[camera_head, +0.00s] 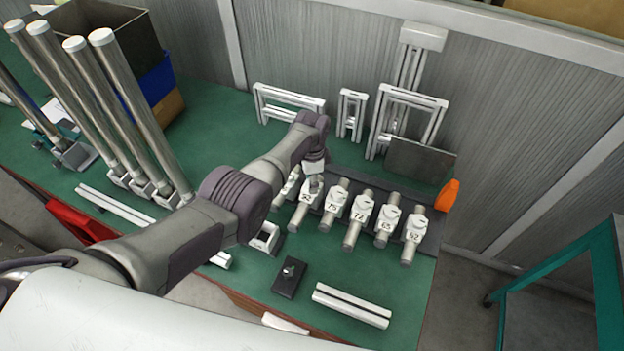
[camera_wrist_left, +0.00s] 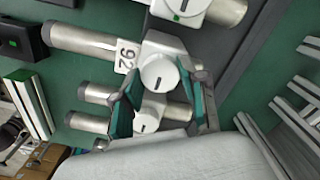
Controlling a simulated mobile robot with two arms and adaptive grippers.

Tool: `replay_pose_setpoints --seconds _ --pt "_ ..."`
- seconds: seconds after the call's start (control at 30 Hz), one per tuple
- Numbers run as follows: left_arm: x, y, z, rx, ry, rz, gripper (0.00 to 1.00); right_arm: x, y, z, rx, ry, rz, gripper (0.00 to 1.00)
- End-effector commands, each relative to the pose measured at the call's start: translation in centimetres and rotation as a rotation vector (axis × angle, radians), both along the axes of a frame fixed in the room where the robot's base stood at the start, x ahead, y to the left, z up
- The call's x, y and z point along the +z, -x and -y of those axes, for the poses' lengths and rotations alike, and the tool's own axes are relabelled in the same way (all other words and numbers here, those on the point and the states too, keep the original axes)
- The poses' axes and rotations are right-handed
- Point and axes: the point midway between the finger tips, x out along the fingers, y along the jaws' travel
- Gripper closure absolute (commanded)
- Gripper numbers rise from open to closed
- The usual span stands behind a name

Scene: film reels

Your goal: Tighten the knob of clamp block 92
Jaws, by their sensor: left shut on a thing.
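Clamp block 92 (camera_head: 306,196) stands near the left end of a row of white clamp blocks, each holding a metal rod. In the left wrist view its label 92 (camera_wrist_left: 127,55) is beside its round white knob (camera_wrist_left: 158,72), which has a short dark line on its face. My left gripper (camera_head: 314,172) reaches down over this block. In the left wrist view the teal-padded fingers of my left gripper (camera_wrist_left: 158,84) sit on both sides of the knob, shut on it. The gripper partly hides the block in the head view. My right gripper is not in view.
Neighbouring clamp blocks 75 (camera_head: 332,203) and 72 (camera_head: 359,213) stand close on the right. Another knob (camera_wrist_left: 148,121) shows just beyond the fingers in the wrist view. White frames (camera_head: 290,103) stand behind the row. A black block (camera_head: 289,277) lies on the green bench in front.

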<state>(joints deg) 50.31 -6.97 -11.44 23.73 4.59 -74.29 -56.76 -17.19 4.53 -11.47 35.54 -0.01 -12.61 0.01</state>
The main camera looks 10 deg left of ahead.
Motion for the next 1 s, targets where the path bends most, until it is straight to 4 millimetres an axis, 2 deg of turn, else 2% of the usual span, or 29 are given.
replay_pose_setpoints --seconds 0.03,0.17,0.2,0.63,0.83,1.0 --pt "-0.2 0.2 0.0 -0.002 -0.002 -0.005 0.56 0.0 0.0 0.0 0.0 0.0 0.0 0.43" --pt "-0.2 0.1 0.0 -0.001 -0.002 -0.004 0.34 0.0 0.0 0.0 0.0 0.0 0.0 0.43" --pt "-0.1 0.1 0.0 -0.001 -0.001 -0.003 0.32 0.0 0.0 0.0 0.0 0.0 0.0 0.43" --pt "0.7 -0.1 0.0 0.0 0.001 0.001 0.32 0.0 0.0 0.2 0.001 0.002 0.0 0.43" --pt "3.3 0.0 0.0 -0.001 0.001 0.004 0.32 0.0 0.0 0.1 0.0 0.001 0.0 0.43" --pt "7.3 -0.1 0.0 0.0 -0.001 0.005 0.32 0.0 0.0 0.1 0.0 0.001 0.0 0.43"
